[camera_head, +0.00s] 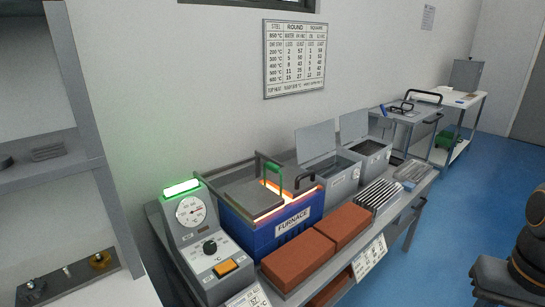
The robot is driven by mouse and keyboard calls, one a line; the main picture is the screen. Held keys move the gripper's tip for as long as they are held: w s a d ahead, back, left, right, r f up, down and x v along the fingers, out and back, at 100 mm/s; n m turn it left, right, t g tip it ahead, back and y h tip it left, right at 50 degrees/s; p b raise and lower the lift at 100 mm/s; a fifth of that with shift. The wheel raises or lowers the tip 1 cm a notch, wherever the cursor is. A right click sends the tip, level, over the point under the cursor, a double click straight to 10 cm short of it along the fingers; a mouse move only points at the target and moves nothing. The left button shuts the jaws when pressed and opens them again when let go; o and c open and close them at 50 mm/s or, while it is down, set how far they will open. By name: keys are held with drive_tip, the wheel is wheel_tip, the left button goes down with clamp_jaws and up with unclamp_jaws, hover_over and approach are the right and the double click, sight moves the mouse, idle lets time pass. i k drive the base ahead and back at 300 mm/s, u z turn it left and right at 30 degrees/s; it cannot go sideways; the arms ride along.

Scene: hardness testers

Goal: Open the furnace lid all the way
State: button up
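The blue furnace (262,238) stands on the bench left of centre, with a white FURNACE label on its front. Its grey lid (250,196) lies flat over the left part of the top. A green handle (270,166) rises at the lid's right end. A bright orange glow shows along the right and front edges of the lid, so the top is partly uncovered. How far the gap reaches behind the handle is hard to tell. My gripper is not in view; a dark and orange part at the right edge is probably my arm, apart from the furnace.
A control unit (206,242) with a dial stands left of the furnace. Red-brown bricks (298,260) lie in front. Two grey bins (330,186) with raised lids stand to the right. The blue floor (440,220) is open at right.

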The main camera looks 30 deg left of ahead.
sight(255, 200)
drive_tip(key=u, duration=0.6)
drive_tip(key=i, duration=1.5)
drive_tip(key=u, duration=0.5)
